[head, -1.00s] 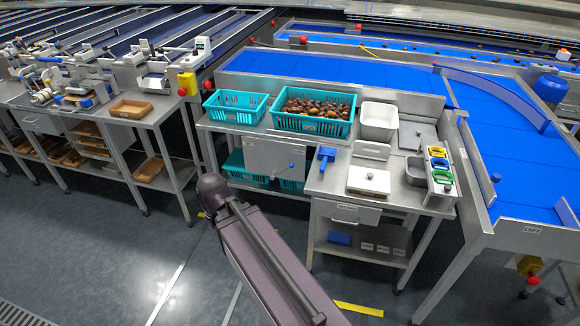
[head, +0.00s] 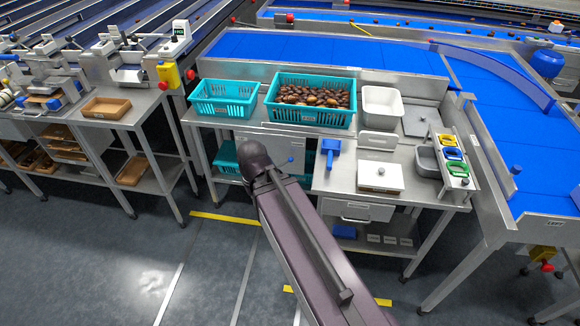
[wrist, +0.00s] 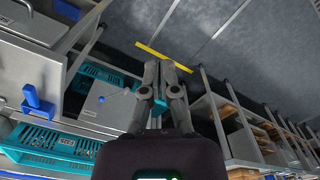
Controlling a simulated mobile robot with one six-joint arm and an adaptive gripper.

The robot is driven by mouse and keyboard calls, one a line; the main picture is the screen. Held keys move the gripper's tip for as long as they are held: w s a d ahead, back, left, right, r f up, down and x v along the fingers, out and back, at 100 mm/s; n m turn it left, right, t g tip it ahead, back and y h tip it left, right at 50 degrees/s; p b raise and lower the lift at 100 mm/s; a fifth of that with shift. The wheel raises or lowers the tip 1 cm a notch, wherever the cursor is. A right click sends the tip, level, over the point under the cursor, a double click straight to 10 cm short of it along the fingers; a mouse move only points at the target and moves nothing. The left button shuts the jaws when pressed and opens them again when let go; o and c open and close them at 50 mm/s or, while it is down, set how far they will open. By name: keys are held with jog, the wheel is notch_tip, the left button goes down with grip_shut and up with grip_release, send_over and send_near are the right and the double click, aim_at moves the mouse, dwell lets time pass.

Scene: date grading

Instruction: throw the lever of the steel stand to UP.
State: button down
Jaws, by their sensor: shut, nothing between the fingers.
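A pale steel panel (head: 266,146) stands under the bench, below the teal baskets. A small blue knob (head: 291,160) shows on it, which may be the lever's end. In the wrist view the panel (wrist: 96,119) lies left of my gripper, with the blue knob (wrist: 101,99) and a thin rod beside it. I cannot read any UP mark or tell the lever's position. My gripper (wrist: 161,64) is shut and empty, apart from the knob. In the head view my dark arm covers part of the panel's left side, and my gripper is hidden.
A teal basket of dates (head: 310,119) and an empty teal basket (head: 222,112) stand on the bench. A blue-handled tool (head: 328,151) is at its front. A side table (head: 113,124) stands left. The floor between (head: 190,255) is open.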

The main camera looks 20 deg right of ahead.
jog(key=shift+d, duration=0.15)
jog(key=w+d+f+m+t+y+b, duration=0.15)
jog(key=w+f+m+t+b, duration=0.45)
jog(key=w+f+b, duration=0.7)
jog(key=w+d+f+m+t+y+b, duration=0.1)
jog(key=w+f+m+t+y+b, duration=0.35)
jog(key=w+b, duration=0.95)
jog(key=w+d+f+m+t+h+b, duration=0.2)
jog(key=d+f+m+t+h+b, duration=0.3)
jog(key=d+f+m+h+b, duration=1.1)
jog(key=d+f+m+b, duration=0.4)
jog(key=d+m+b, duration=0.3)
jog(key=b, duration=0.7)
jog(key=shift+w+f+b, duration=0.3)
jog(key=shift+w+f, duration=0.05)
jog(key=shift+f, duration=0.05)
jog(key=shift+w, duration=0.1)
